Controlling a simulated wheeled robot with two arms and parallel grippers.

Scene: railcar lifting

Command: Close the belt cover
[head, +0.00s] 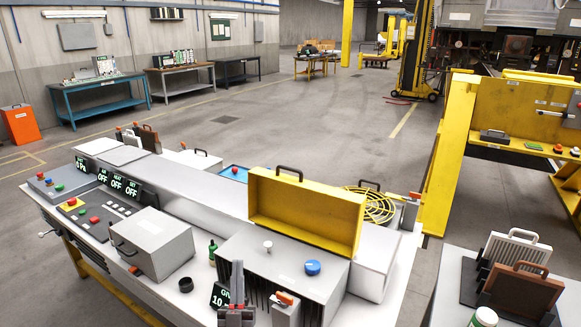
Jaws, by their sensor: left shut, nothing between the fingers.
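The yellow belt cover (305,212) stands upright, tilted back, on the long grey machine bench, its hollow side facing me. A dark handle (289,172) sits on its top edge. In front of it is a grey housing (292,270) with a white knob and a blue knob on top. My left gripper (237,268) is at the bottom of the head view, pointing away from me, shut and empty. It is in front of the housing, to the left of and nearer than the cover, apart from it.
A grey box (151,243) and a green bottle (213,252) stand to the left. A yellow round guard (372,205) lies behind the cover. The space above the housing looks clear.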

